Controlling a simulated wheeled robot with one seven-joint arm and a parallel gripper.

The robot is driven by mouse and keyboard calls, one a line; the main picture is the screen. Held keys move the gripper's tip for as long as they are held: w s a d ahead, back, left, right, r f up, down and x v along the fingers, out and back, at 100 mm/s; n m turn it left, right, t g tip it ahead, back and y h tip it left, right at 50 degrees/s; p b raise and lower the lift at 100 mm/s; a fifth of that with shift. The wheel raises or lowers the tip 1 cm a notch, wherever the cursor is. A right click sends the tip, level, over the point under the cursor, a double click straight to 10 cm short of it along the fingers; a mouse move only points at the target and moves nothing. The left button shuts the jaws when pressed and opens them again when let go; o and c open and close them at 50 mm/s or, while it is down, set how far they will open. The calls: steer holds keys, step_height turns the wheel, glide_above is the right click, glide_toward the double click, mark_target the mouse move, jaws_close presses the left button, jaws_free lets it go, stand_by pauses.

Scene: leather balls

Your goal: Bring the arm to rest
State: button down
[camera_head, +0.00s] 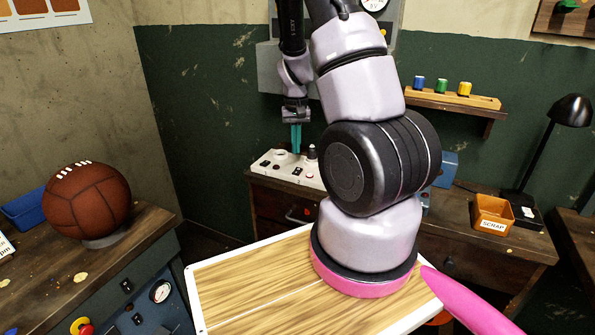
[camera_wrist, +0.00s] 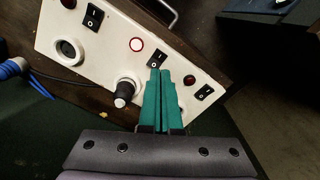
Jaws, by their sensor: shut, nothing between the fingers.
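My gripper (camera_head: 296,138) hangs pointing down at the back of the scene, in front of the green wall. Its two teal fingers are together with nothing between them. In the wrist view the closed fingers of my gripper (camera_wrist: 159,92) lie over a white control panel (camera_wrist: 110,45), in front of a black rocker switch (camera_wrist: 157,59). A lit round red-rimmed button (camera_wrist: 136,45) and a dark knob (camera_wrist: 124,92) sit to the left of the fingers. I cannot tell whether the fingertips touch the panel, which also shows in the head view (camera_head: 312,177).
A brown laced leather ball (camera_head: 87,201) rests on a stand on the left bench (camera_head: 140,226). An orange scrap bin (camera_head: 493,214) and a black desk lamp (camera_head: 570,111) stand at right. A shelf (camera_head: 440,100) with small coloured spools hangs on the wall behind my arm.

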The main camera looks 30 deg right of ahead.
stand_by(0.3)
steer(key=s+a+r+t+y, duration=0.15)
steer(key=a+r, duration=0.25)
steer(key=r, duration=0.6)
steer(key=s+a+r+t, duration=0.2)
steer(key=a+r, duration=0.1)
steer(key=r, duration=0.6)
steer(key=s+a+r+t, duration=0.2)
steer(key=s+a+r, duration=0.1)
steer(key=s+r, duration=0.4)
steer(key=s+a+r+t, duration=0.1)
steer(key=s+a+r, duration=0.2)
steer(key=s+r, duration=0.4)
steer(key=shift+s+a+r+t, duration=0.2)
steer(key=shift+s+t, duration=0.15)
steer(key=shift+s, duration=0.75)
steer(key=shift+y, duration=0.25)
